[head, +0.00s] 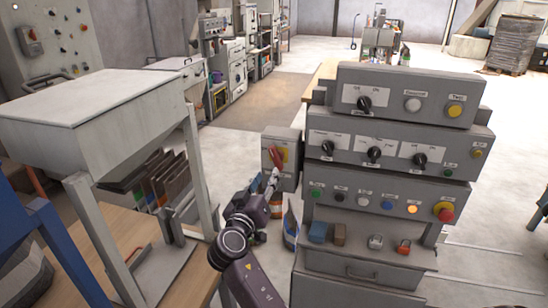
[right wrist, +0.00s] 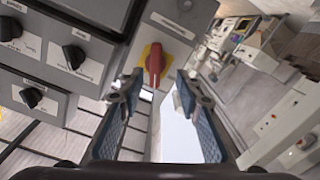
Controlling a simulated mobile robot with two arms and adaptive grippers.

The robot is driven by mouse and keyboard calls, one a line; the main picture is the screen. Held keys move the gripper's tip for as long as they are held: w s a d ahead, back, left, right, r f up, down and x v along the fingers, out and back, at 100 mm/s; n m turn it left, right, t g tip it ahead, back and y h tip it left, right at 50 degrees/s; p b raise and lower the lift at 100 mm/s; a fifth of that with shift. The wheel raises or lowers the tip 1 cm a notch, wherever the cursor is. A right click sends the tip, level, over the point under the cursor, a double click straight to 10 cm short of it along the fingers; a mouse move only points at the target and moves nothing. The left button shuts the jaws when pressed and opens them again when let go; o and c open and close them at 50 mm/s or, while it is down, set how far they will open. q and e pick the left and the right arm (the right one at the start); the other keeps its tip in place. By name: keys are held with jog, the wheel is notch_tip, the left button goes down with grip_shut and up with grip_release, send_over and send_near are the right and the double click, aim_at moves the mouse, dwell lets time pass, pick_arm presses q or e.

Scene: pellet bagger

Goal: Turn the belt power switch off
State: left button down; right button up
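A red rotary switch handle (right wrist: 155,65) on a yellow plate sits on a grey box (head: 292,141) at the left side of the control console. I cannot read a label that names it the belt power switch. In the right wrist view the handle points roughly up and down the picture. My right gripper (right wrist: 158,88) is open, its two fingers to either side below the handle, with nothing between them. In the head view the right gripper (head: 270,182) is just in front of the box and partly covers its lower part. My left gripper is not in view.
The grey control console (head: 385,187) with black knobs and coloured buttons stands close on the right. A grey hopper on legs (head: 95,105) stands on the left. Padlocks (head: 403,247) lie on the console's lower ledge. Open floor lies behind.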

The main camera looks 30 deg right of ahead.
aim_at(275, 161)
jog(key=p+x, duration=0.1)
jog(key=x, duration=0.3)
jog(key=r+p+x, duration=0.1)
jog(key=x, duration=0.1)
jog(key=shift+w+d+p, duration=0.15)
jog(key=shift+d+p, duration=0.15)
jog(key=shift+d, duration=0.15)
jog(key=shift+w+d, duration=0.35)
jog(key=shift+d, duration=0.1)
grip_shut()
